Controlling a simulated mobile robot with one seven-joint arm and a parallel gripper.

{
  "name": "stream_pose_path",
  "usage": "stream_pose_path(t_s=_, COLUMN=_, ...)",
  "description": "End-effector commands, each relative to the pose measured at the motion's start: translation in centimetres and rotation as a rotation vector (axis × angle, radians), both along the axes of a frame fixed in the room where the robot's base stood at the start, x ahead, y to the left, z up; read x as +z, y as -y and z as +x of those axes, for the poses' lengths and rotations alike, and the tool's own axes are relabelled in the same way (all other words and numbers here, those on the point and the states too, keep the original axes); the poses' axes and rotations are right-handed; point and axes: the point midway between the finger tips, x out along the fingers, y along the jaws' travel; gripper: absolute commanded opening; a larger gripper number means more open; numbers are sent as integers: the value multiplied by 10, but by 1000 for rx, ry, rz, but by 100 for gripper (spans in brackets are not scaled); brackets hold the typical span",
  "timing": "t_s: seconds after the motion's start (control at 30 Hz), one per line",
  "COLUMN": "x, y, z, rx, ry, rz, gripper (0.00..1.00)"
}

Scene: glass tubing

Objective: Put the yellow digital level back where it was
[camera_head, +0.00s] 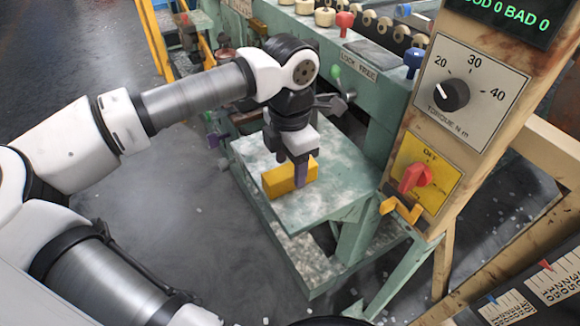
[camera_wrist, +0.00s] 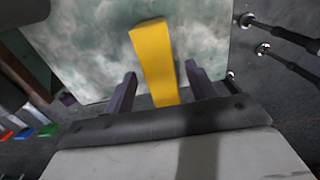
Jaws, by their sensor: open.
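The yellow digital level (camera_head: 281,180) is a yellow block lying on a green, worn shelf (camera_head: 330,200) at the machine's side. My gripper (camera_head: 300,177) points down over the shelf, with a purple finger in front of the level's right part. In the wrist view the level (camera_wrist: 155,58) runs lengthwise between the two purple fingers of my gripper (camera_wrist: 158,85). The fingers are open, with gaps on both sides of the level.
A beige panel with a torque dial (camera_head: 451,95) and a red switch (camera_head: 414,178) stands right of the shelf. The green machine frame (camera_head: 375,115) with knobs rises behind it. Grey floor (camera_head: 195,235) with scattered bits is open at left.

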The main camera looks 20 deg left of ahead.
Motion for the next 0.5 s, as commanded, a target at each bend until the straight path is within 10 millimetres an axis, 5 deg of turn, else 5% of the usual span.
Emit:
stream_pose_path(t_s=0.3, x=71, y=-1, z=1, rx=2, ry=2, rz=1, gripper=56)
stream_pose_path(t_s=0.5, x=95, y=0, z=1, rx=0, ry=1, rz=0, gripper=56)
